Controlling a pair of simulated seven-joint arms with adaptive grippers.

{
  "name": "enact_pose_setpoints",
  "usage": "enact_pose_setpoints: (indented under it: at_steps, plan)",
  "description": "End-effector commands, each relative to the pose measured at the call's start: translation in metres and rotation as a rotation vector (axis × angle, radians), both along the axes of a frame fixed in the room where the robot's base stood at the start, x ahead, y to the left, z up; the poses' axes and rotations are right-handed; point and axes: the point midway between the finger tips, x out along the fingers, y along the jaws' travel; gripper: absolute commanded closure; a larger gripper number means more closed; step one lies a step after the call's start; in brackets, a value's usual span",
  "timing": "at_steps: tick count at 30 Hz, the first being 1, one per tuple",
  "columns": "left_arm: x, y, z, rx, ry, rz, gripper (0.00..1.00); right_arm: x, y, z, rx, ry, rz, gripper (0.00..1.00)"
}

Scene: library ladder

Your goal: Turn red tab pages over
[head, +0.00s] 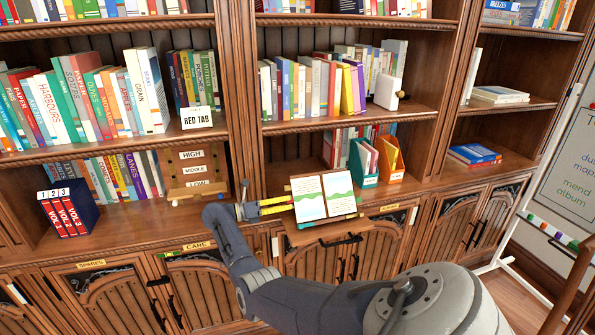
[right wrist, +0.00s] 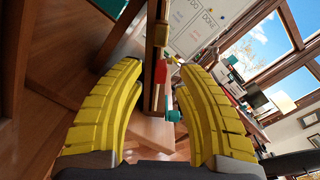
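An open book (head: 325,196) with white pages and green and blue pictures rests on a wooden stand (head: 320,232) at the front of the shelf unit. My right gripper (head: 289,203) is at the book's left edge, its yellow fingers pointing right towards it. In the right wrist view the yellow fingers (right wrist: 157,75) are apart, with a red tab (right wrist: 161,72) and a teal tab (right wrist: 174,115) in the gap between them. I cannot tell whether a finger touches a page. My left gripper is not in view.
A card reading RED TAB (head: 197,118) stands on the middle shelf. A wooden rack labelled HIGH, MIDDLE, LOW (head: 193,170) and red numbered volumes (head: 64,214) stand left of the gripper. Teal and orange holders (head: 390,163) stand behind the book. A whiteboard (head: 570,165) is at the right.

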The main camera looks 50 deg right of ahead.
Motion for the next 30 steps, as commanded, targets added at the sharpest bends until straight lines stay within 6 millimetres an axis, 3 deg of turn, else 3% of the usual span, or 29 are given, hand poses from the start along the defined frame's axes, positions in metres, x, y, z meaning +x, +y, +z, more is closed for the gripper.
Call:
enact_pose_setpoints:
  at_steps: [18, 27, 30]
  plan:
    - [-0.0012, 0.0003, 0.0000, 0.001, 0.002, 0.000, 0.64, -0.0013, -0.0066, 0.0001, 0.001, 0.001, 0.012, 0.64]
    - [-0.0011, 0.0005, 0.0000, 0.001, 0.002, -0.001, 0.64, -0.0013, -0.0066, 0.0001, 0.001, 0.001, 0.012, 0.99]
    - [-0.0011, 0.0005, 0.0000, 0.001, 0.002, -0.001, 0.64, -0.0013, -0.0066, 0.0001, 0.001, 0.001, 0.012, 1.00]
